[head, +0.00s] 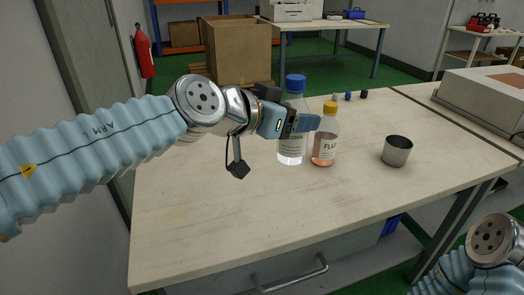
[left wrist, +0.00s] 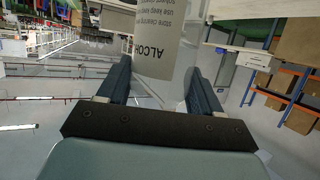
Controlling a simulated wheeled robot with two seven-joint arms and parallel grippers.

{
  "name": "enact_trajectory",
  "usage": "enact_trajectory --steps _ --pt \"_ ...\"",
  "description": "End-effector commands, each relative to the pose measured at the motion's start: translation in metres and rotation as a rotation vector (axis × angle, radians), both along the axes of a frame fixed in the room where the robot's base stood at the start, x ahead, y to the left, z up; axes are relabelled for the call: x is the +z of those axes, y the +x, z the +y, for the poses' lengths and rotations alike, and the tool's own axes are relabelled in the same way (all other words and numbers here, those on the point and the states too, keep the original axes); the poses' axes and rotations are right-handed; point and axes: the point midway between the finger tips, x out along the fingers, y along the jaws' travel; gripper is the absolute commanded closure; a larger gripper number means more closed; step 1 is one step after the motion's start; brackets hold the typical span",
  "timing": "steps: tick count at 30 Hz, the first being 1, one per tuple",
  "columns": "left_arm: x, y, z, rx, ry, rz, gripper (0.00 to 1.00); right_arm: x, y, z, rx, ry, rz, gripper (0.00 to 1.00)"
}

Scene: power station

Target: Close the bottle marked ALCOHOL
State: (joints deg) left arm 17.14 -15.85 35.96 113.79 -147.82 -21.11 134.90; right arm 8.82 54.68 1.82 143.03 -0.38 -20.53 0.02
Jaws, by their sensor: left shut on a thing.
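In the left wrist view the bottle's label (left wrist: 160,45), reading ALCOHOL upside down, lies between the two fingers. Part of my right arm shows at the bottom right, but its gripper is out of view.
A bottle of orange liquid with a yellow cap (head: 325,146) stands just right of the held bottle. A metal cup (head: 397,151) stands farther right. Several small dark and blue items (head: 363,94) lie behind. The wooden table's (head: 230,225) front is clear.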

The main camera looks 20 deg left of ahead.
Motion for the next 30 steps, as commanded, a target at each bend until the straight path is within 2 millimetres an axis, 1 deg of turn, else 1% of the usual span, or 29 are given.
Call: enact_trajectory --steps 4,6,9,12,16,26,28,30 --pt "-0.017 0.021 0.028 -0.003 -0.002 0.001 1.00 0.000 0.000 0.000 0.000 0.000 0.000 0.12" --pt "-0.032 0.027 0.037 -0.005 -0.001 0.003 1.00 0.000 0.000 0.000 0.000 0.000 0.000 0.12" --pt "-0.049 0.036 0.050 -0.004 -0.003 0.003 1.00 0.000 0.000 0.000 0.000 0.000 0.000 0.12" --pt "-0.061 0.042 0.059 -0.001 -0.002 0.003 1.00 0.000 0.000 0.000 0.000 0.000 0.000 0.12" --pt "-0.068 0.045 0.065 0.000 -0.002 0.001 1.00 0.000 0.000 0.000 0.000 0.000 0.000 0.12" --pt "-0.071 0.047 0.067 0.000 0.000 0.000 1.00 0.000 0.000 0.000 0.000 0.000 0.000 0.12" --pt "-0.079 0.049 0.070 0.000 -0.001 0.001 1.00 -0.002 0.000 0.000 0.000 0.000 0.000 0.12" --pt "-0.095 0.048 0.069 -0.002 -0.001 0.001 1.00 -0.013 0.000 0.000 -0.001 -0.001 0.000 0.12"
